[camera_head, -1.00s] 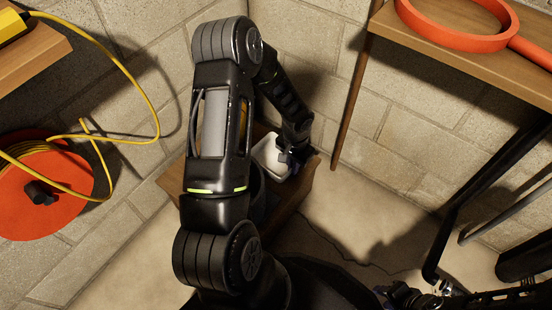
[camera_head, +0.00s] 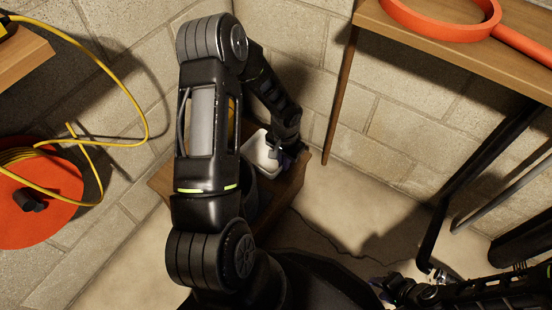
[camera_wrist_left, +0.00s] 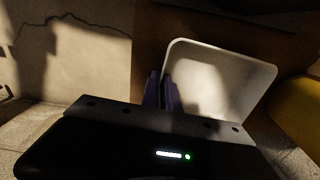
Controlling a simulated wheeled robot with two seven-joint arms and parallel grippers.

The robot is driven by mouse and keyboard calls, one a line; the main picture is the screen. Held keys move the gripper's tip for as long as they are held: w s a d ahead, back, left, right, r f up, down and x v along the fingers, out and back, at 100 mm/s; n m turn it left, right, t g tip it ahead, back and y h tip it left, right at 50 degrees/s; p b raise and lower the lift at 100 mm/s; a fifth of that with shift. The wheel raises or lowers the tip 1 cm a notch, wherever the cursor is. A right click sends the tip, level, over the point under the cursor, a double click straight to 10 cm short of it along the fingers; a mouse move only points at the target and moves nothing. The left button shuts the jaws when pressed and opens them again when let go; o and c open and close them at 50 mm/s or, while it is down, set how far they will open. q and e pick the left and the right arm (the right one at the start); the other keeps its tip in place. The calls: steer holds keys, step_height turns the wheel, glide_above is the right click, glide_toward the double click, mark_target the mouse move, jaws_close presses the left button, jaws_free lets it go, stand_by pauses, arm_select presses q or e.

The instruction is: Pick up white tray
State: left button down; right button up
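The white tray (camera_head: 259,150) stands on the low wooden stand, partly hidden behind my left arm. In the left wrist view the tray (camera_wrist_left: 235,75) is an open, rounded-corner shape right of the fingers. My left gripper (camera_head: 284,156) is at the tray's right edge. In the left wrist view its purple fingers (camera_wrist_left: 161,92) are close together, one on each side of the tray's wall. The gap is very narrow and they look shut on it. My right gripper (camera_head: 408,281) is low at right, apart from the tray; its fingertips look spread and empty.
The wooden stand (camera_head: 283,199) is in the corner by block walls. An orange ring-shaped tool (camera_head: 440,30) lies on the upper right shelf (camera_head: 455,58). An orange reel with yellow cable (camera_head: 55,205) is at left. A yellow object (camera_wrist_left: 297,108) is beside the tray. Floor right of the stand is clear.

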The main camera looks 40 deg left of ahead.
arm_select(q)
step_height(320, 180, up, 10)
steer(key=p, duration=0.4)
stand_by(0.5)
